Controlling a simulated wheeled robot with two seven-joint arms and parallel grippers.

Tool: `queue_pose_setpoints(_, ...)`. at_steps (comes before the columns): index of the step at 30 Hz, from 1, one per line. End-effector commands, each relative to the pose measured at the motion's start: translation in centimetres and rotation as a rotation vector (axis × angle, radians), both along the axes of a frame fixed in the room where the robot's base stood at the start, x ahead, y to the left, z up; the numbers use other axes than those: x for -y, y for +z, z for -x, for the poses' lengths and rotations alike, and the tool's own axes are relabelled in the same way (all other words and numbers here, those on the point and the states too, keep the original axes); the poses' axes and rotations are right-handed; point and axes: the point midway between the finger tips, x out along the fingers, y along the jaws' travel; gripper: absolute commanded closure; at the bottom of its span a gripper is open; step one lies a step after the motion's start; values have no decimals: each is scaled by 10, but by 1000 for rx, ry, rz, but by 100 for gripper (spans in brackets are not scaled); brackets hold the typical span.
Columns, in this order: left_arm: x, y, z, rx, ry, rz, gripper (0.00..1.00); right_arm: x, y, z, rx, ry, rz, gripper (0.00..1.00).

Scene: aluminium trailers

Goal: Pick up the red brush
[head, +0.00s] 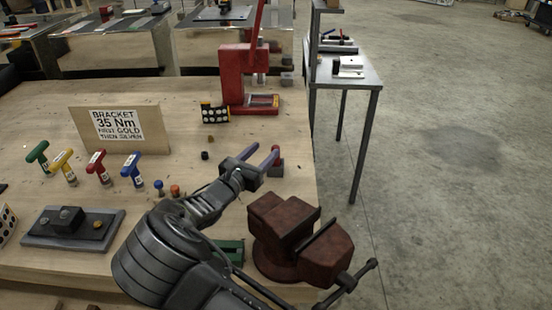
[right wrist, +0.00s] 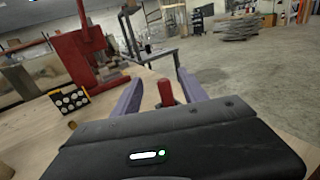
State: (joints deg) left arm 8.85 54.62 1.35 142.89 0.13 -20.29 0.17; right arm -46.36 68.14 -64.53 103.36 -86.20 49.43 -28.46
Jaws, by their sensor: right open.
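A small red object (head: 277,154), which looks like the red brush, stands near the right edge of the wooden workbench. It has a dark lower part. In the right wrist view its red upper part (right wrist: 165,92) appears between my fingers. My right gripper (head: 264,153) is open, with its purple-grey fingers pointing toward the back of the bench. In the right wrist view the right gripper (right wrist: 161,78) shows one finger on each side of the red part, with gaps. The brush's lower end is hidden there by the gripper body. My left gripper is not in view.
A rusty red vise (head: 295,235) stands at the front right corner. A red press (head: 240,80) and a black holder (head: 215,113) stand behind. Several T-handle tools (head: 97,166) and a bracket sign (head: 120,125) are to the left.

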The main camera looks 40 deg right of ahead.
Motion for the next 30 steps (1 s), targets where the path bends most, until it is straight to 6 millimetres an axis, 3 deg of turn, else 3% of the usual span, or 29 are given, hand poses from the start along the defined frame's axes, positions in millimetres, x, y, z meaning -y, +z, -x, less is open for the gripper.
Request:
queue_pose_setpoints(8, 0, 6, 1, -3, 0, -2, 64, 3, -56, 0, -3, -1, 3, 49)
queue_pose_setpoints(12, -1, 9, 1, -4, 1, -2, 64, 21, -53, -8, 0, -3, 0, 49)
queue_pose_setpoints(24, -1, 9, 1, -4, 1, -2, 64, 25, -53, -11, 0, -1, 1, 49)
queue_pose_setpoints(30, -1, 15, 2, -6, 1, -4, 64, 45, -52, -19, 0, -3, 0, 49)
